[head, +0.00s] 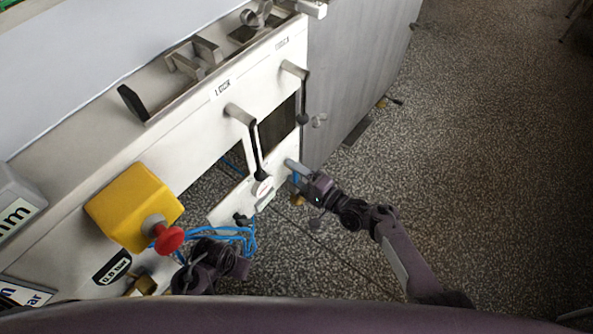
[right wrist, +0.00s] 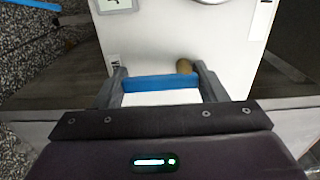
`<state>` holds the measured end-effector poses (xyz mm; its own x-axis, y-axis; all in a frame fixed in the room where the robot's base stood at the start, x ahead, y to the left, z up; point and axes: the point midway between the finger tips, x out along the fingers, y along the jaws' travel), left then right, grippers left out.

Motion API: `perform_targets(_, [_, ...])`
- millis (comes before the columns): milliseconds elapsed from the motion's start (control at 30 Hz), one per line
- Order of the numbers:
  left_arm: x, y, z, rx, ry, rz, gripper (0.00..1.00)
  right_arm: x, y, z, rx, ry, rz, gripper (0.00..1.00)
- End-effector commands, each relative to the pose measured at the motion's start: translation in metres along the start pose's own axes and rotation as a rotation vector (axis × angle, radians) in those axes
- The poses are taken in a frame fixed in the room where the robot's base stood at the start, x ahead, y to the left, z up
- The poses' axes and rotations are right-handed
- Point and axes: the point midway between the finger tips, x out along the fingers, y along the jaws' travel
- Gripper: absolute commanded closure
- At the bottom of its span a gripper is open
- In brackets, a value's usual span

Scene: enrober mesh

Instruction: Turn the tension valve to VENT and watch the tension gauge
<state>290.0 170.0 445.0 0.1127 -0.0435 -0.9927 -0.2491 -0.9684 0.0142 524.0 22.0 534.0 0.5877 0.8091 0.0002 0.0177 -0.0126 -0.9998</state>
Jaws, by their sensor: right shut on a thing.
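My right gripper (head: 301,177) is at the right end of the low white panel (head: 232,208). In the right wrist view its two fingers (right wrist: 161,77) close on the ends of a blue bar, which looks like the valve handle (right wrist: 160,83). The bar lies crosswise, and a brass stub (right wrist: 184,66) shows just behind it. No VENT mark is readable. A small display with a pale green face (right wrist: 115,4) is cut off at the top edge; I cannot tell if it is the tension gauge. My left gripper (head: 232,264) is low at left, its jaws unclear.
A yellow box with a red mushroom button (head: 170,240) stands near my left arm. Blue hoses (head: 232,236) run beside that arm. Long black-handled levers (head: 258,160) hang from the white machine front above the panel.

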Motion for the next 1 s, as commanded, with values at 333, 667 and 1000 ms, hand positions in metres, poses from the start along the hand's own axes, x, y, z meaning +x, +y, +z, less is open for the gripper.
perform_targets(333, [0.0049,-0.0008,0.0008,-0.002,0.001,-0.001,0.64,-0.0008,0.0015,0.0012,0.04,0.0,0.003,0.57])
perform_targets(667, [0.0049,-0.0009,0.0007,-0.002,0.001,-0.001,0.64,-0.0008,0.0015,0.0012,0.041,0.0,0.003,0.27])
perform_targets(1000, [0.0047,-0.0008,0.0005,-0.002,0.002,-0.001,0.64,-0.0003,0.0005,0.0009,0.037,0.0,0.001,0.13])
